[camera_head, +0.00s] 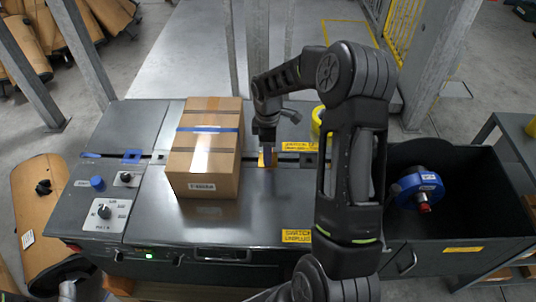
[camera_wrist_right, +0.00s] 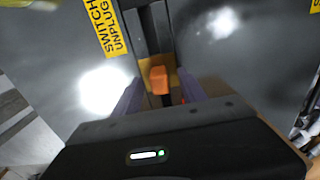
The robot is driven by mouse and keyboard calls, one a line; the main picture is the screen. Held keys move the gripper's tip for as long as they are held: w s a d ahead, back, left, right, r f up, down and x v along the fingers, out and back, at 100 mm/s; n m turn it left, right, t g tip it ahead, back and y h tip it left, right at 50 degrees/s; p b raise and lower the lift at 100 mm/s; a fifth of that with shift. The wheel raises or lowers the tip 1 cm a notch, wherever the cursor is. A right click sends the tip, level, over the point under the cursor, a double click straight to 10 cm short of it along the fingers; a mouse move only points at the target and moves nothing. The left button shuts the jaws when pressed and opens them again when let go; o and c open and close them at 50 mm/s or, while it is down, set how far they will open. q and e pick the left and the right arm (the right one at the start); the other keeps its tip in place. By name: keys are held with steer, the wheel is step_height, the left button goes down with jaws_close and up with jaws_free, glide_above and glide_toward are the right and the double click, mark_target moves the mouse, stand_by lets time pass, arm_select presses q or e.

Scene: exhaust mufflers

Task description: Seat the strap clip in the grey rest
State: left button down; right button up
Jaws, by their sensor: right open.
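A small orange piece (camera_wrist_right: 159,79), which may be the strap clip, stands on a yellow patch in the right wrist view. It lies between the two finger tips of my right gripper (camera_wrist_right: 158,92), which is open, one finger on each side with gaps. In the head view my right gripper (camera_head: 267,152) points down at the slot in the machine table (camera_head: 240,215), right of the box. I cannot tell the grey rest for sure; grey channel parts (camera_wrist_right: 150,30) lie just beyond the orange piece. My left gripper is not in view.
A taped cardboard box (camera_head: 205,150) with a blue strap stands close left of my right gripper. A dark bin (camera_head: 460,220) with a blue reel (camera_head: 418,186) is at right. The table front is clear.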

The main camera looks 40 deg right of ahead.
stand_by(0.4)
jaws_close()
stand_by(0.4)
